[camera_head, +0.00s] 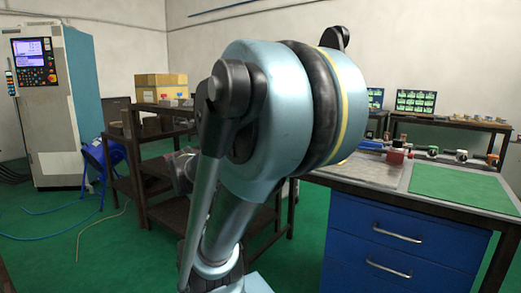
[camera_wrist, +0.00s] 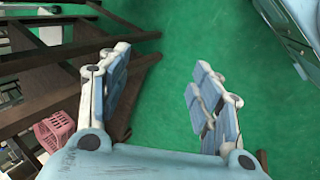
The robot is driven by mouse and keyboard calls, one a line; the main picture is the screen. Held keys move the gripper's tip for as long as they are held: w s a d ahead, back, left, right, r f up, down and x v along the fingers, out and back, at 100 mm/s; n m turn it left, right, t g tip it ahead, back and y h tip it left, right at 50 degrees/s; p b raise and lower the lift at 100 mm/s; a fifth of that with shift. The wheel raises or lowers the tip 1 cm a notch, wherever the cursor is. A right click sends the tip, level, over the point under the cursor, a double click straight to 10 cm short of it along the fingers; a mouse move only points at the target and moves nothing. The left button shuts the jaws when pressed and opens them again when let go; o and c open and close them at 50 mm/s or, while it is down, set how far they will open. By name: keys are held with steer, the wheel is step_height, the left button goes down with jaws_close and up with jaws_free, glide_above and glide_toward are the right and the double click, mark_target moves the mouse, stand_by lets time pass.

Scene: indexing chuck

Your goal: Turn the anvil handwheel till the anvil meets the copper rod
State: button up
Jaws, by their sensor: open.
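My gripper (camera_wrist: 160,68) is open and empty in the wrist view, its two fingers spread apart above the green floor. It is not touching anything. I cannot make out the anvil, its handwheel or the copper rod in either view. In the head view my own arm fills the middle and hides part of the bench (camera_head: 385,174). Small devices stand along the bench's back edge, among them a red one (camera_head: 396,157), too small to identify.
A blue drawer cabinet (camera_head: 390,243) is under the bench, with a green mat (camera_head: 458,186) on top. Dark shelving (camera_head: 150,175) with boxes stands left of my arm. A machine cabinet (camera_head: 52,110) is far left. A pink basket (camera_wrist: 56,132) shows in the wrist view.

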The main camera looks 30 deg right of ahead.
steer(key=w+d+r+n+t+h, duration=0.1)
steer(key=w+d+r+n+h, duration=0.5)
steer(key=w+d+n, duration=0.3)
steer(key=w+d+r+n+t+h, duration=0.1)
steer(key=w+d+r+n+h, duration=0.55)
steer(key=w+d+n, duration=0.3)
steer(key=shift+m, duration=0.25)
steer(key=x, duration=1.6)
steer(key=shift+w+d, duration=0.25)
steer(key=shift+w, duration=0.15)
steer(key=c, duration=1.1)
